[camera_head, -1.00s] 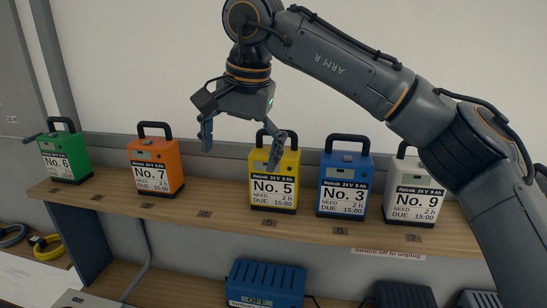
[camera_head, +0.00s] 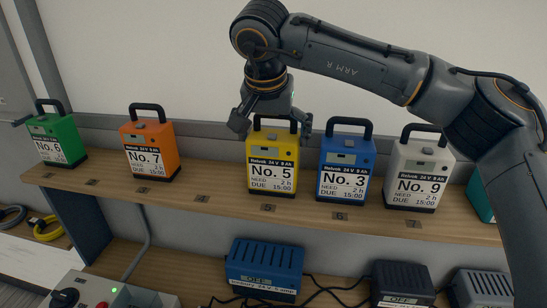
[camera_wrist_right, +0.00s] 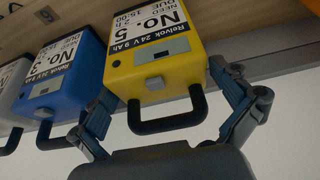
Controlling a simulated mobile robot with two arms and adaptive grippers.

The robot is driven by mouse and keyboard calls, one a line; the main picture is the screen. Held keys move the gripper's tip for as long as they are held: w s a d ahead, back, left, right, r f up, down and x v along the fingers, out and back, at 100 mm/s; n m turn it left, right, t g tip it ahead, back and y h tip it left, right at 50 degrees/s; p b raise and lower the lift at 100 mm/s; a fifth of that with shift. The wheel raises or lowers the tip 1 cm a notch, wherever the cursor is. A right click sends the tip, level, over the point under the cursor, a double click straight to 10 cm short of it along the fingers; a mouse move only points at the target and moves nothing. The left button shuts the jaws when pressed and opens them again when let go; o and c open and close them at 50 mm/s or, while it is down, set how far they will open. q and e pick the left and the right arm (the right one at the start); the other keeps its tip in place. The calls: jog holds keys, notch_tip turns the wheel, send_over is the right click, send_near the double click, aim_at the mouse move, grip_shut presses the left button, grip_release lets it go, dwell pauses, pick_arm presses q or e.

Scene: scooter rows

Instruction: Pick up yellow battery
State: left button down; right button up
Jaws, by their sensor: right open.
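The yellow battery (camera_head: 272,163), labelled No. 5, stands upright on the wooden shelf between the orange and blue batteries. Its black handle (camera_head: 274,121) is on top. My right gripper (camera_head: 272,122) is open above it, pointing down, with a finger on each side of the handle. In the right wrist view the yellow battery (camera_wrist_right: 152,66) is close, and its handle (camera_wrist_right: 168,122) lies between the spread fingers of the gripper (camera_wrist_right: 163,90). I cannot tell whether a finger touches the battery. My left gripper is not in view.
On the shelf (camera_head: 215,202) stand a blue No. 3 battery (camera_head: 345,165) close on the right, a white No. 9 (camera_head: 418,175), an orange No. 7 (camera_head: 150,148) and a green No. 6 (camera_head: 55,138). Chargers, including a blue one (camera_head: 264,265), sit below.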

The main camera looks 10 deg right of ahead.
jog(key=p+x, duration=0.1)
jog(key=x, duration=0.3)
jog(key=shift+w+d+r, duration=0.1)
jog(key=shift+w+d, duration=0.05)
jog(key=shift+d, duration=0.05)
jog(key=shift+a, duration=0.1)
jog(key=shift+c, duration=1.3)
jog(key=c, duration=1.1)
jog(key=shift+r, duration=0.2)
jog(key=shift+c, duration=0.5)
